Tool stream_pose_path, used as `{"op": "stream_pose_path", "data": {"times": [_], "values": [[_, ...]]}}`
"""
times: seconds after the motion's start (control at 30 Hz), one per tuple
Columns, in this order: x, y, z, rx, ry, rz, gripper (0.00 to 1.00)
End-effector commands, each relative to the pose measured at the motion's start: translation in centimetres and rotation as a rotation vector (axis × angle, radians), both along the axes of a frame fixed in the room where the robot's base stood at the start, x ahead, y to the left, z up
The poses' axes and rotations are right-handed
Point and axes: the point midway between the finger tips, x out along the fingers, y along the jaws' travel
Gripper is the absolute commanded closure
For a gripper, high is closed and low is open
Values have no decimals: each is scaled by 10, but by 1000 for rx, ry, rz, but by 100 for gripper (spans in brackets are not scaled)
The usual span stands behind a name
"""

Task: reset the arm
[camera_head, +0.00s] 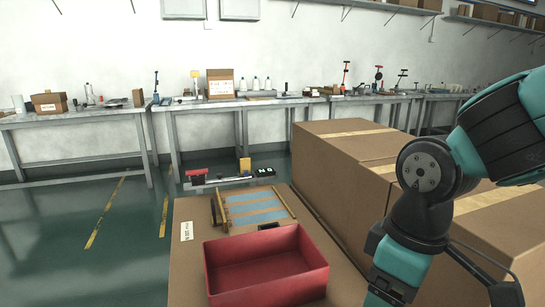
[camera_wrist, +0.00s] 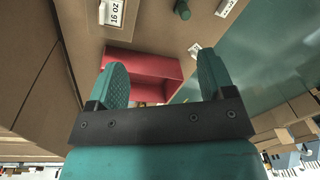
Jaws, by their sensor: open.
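My gripper (camera_wrist: 160,82) shows in the wrist view with its two teal fingers spread wide apart and nothing between them. In the head view my arm comes in from the right side, and the gripper's fingertips are out of the frame at the bottom. In the wrist view a red bin (camera_wrist: 147,63) lies beyond the fingers, apart from them. The same red bin (camera_head: 268,285) stands on a cardboard surface at the bottom centre of the head view. Its inside looks empty in the part that shows there.
Behind the bin lies a board with blue strips (camera_head: 257,216) and a wooden rail. Large cardboard boxes (camera_head: 340,165) stand to the right, close to my arm. Cluttered workbenches (camera_head: 75,115) line the wall. The green floor (camera_head: 60,235) at left is open.

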Motion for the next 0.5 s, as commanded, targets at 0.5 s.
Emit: {"op": "stream_pose_path", "data": {"times": [0.5], "values": [[-73, 6, 95, 258, 40, -208, 25]]}}
